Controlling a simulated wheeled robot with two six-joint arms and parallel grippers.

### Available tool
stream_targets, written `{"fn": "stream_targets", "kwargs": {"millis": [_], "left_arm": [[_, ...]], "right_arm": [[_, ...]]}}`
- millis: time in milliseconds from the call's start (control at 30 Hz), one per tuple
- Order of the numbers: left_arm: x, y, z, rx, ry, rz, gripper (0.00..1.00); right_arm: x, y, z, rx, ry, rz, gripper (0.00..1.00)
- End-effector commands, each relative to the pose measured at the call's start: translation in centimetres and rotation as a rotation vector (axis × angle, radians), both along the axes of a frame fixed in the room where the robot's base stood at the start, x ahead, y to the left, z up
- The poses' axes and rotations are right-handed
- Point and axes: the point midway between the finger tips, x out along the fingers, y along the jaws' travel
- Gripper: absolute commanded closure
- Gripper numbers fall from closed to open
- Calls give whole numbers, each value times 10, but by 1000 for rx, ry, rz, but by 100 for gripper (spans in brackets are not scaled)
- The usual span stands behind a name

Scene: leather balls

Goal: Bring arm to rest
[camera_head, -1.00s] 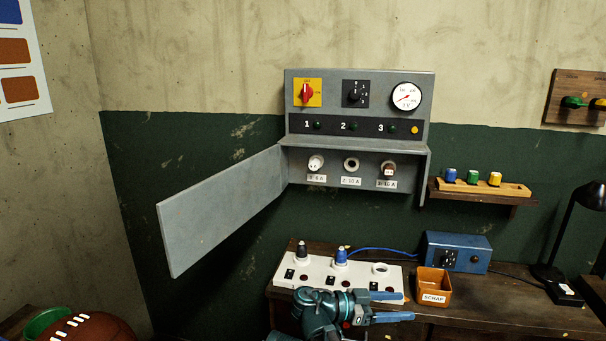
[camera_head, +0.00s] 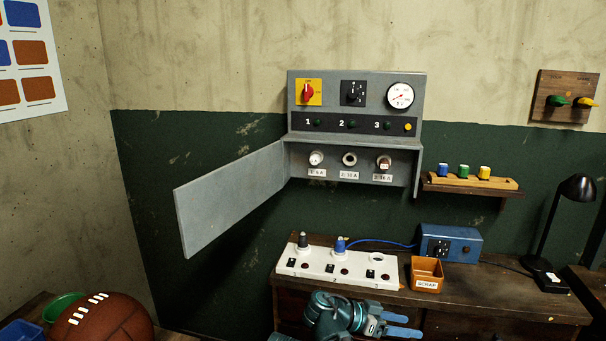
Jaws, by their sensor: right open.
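My right gripper (camera_head: 402,326) is at the bottom of the head view, in front of the dark wooden bench. Its two blue fingers point right and stand apart, with nothing between them. It is below the white socket strip (camera_head: 325,266) and the orange scrap box (camera_head: 426,275), apart from both as far as I can tell. My left gripper is not in view.
A grey wall cabinet (camera_head: 355,103) hangs above with its door (camera_head: 230,199) swung open to the left. A blue box (camera_head: 449,243) and a black lamp (camera_head: 577,188) stand on the bench (camera_head: 480,300). A brown leather ball (camera_head: 104,325) lies at lower left.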

Motion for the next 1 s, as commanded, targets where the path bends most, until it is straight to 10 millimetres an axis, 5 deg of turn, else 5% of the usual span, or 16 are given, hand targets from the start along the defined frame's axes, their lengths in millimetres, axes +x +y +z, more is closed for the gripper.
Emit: {"fn": "stream_targets", "kwargs": {"millis": [333,533,800,1000], "left_arm": [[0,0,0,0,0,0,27],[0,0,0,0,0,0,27],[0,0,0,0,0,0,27],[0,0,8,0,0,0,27]], "right_arm": [[-33,-6,-73,351,417,205,33],[-57,16,-118,641,657,506,33],[-73,51,-139,855,756,862,33],[-79,76,-133,932,768,1082,33]]}}
